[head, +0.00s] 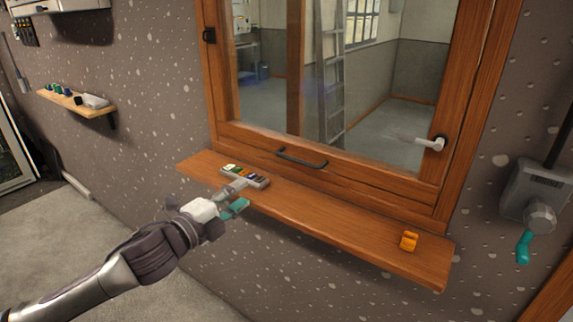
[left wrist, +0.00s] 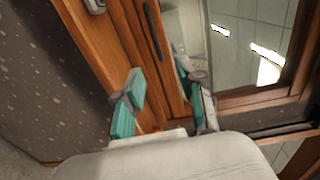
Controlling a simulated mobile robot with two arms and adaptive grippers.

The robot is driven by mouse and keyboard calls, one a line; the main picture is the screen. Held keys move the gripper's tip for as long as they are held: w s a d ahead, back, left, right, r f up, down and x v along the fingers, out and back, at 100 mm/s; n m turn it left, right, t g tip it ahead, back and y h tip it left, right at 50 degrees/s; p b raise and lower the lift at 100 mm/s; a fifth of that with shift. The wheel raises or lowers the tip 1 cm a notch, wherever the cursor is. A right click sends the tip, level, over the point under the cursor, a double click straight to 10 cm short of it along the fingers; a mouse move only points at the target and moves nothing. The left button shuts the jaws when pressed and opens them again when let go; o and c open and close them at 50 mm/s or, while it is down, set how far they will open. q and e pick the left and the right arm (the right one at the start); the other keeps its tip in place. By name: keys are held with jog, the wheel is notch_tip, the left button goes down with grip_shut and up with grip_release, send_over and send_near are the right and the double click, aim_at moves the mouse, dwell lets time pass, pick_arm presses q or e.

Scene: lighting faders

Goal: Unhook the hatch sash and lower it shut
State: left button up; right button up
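The hatch sash (head: 365,165) is a glazed wooden frame above a wooden sill, with a black bar pull (head: 301,158) on its bottom rail. A pale lever handle (head: 430,144) sits at its lower right. A small black fitting (head: 209,36) is on the left frame; I cannot tell whether it is a hook or hinge. My left gripper (head: 236,197) is by the sill's front edge, left of and below the bar pull. In the left wrist view its teal-padded fingers (left wrist: 163,103) are apart, with nothing visible between them. My right gripper is out of view.
A grey box with coloured parts (head: 246,176) lies on the sill (head: 340,222), just beyond my left gripper. An orange item (head: 409,241) stands at its right end. The sill's middle is clear.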

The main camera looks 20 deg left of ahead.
pick_arm(q)
jog(key=p+x, duration=0.4)
jog(key=x, duration=0.9)
grip_shut()
jog(key=c, duration=0.7)
grip_release()
jog(key=o, duration=0.7)
